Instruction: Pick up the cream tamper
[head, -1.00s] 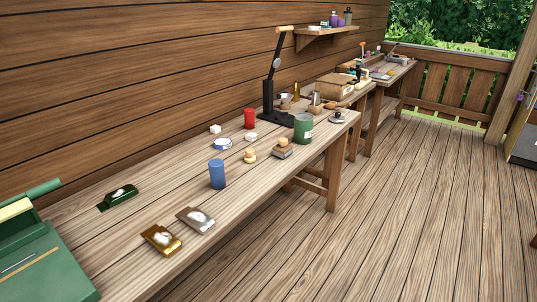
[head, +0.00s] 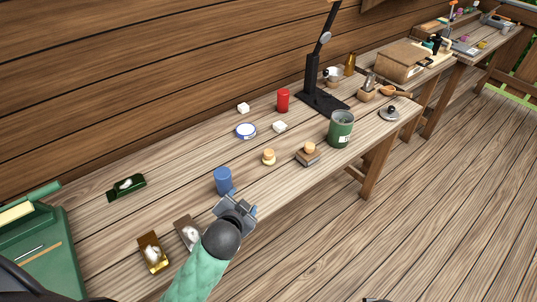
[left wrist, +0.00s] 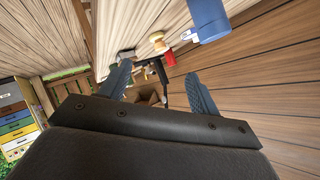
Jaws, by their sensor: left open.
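The cream tamper (head: 268,157), a small round piece with a wooden knob and pale base, stands upright on the long wooden table in the head view. It also shows near the top of the left wrist view (left wrist: 157,39). My left gripper (head: 236,208) is open and empty at the table's front side, below and left of the tamper in the head view, just in front of the blue cylinder (head: 223,180). Its two fingers spread apart in the left wrist view (left wrist: 158,88). The tamper is apart from the fingers. My right gripper is not seen.
A grey block with a wooden knob (head: 308,153) and a green can (head: 341,128) stand right of the tamper. A blue-rimmed round dish (head: 246,131), a white piece (head: 280,126) and a red can (head: 283,100) lie behind. Gold (head: 152,252) and brown (head: 187,233) holders lie left.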

